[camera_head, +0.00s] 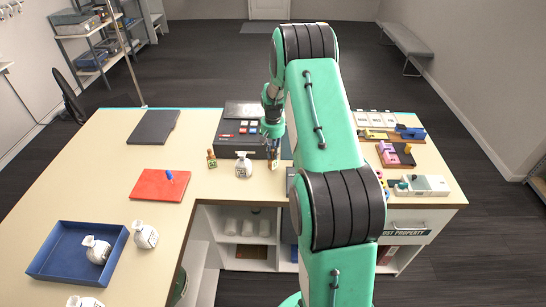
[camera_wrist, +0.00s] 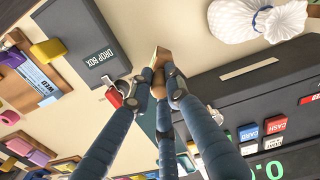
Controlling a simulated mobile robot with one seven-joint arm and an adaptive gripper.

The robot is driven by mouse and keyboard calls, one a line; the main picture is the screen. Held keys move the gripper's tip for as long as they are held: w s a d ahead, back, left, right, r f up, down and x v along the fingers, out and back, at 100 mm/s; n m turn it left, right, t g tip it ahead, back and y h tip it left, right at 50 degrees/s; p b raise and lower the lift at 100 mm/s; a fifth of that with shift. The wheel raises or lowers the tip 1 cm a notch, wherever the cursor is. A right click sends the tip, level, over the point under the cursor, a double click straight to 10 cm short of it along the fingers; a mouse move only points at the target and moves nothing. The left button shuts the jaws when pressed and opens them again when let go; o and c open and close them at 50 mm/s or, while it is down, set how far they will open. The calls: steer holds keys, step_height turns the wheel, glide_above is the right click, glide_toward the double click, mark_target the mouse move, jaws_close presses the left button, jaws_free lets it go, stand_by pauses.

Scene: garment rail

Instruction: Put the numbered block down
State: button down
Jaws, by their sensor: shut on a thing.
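My gripper (camera_head: 273,150) is low over the counter in front of the cash register, its fingers shut on a small brown and pale block (camera_head: 274,164). In the wrist view the gripper (camera_wrist: 162,76) has its blue fingers together, with the block (camera_wrist: 160,56) showing at their tips. The block's number cannot be read. I cannot tell whether its underside touches the counter (camera_head: 205,193).
The register (camera_head: 231,142) is close behind the gripper. A drop box (camera_wrist: 88,50) is nearby. A red mat (camera_head: 158,186) and blue tray (camera_head: 62,262) lie left.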

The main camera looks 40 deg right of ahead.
steer(key=shift+f, duration=1.1)
steer(key=shift+f, duration=0.15)
steer(key=c, duration=1.7)
jaws_free()
steer(key=shift+o, duration=0.2)
step_height(320, 180, up, 12)
steer(key=shift+r, duration=0.2)
